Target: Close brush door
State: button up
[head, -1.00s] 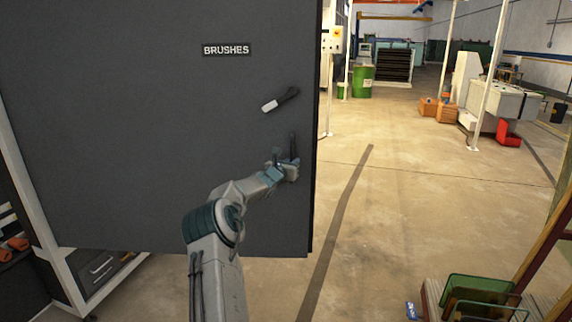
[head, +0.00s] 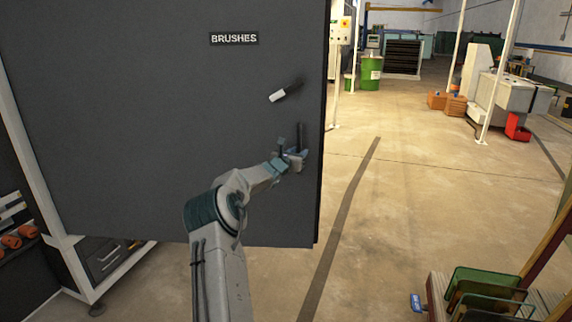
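The brush door (head: 130,120) is a large dark grey panel filling the left half of the head view, with a "BRUSHES" label (head: 234,39) near its top. A handle (head: 285,92) with a pale end sits tilted on the door near its right edge. My gripper (head: 292,150) is just below the handle, in front of the door's right side. Its fingers look spread apart, with nothing seen between them. I cannot tell whether it touches the door.
A white frame (head: 40,170) and a dark drawer unit (head: 100,258) show at the lower left. A green-topped rack (head: 485,285) stands at the lower right. A green barrel (head: 371,72) is far back.

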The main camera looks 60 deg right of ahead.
jog(key=a+b, duration=0.4)
jog(key=a, duration=0.8)
jog(key=shift+a, duration=0.35)
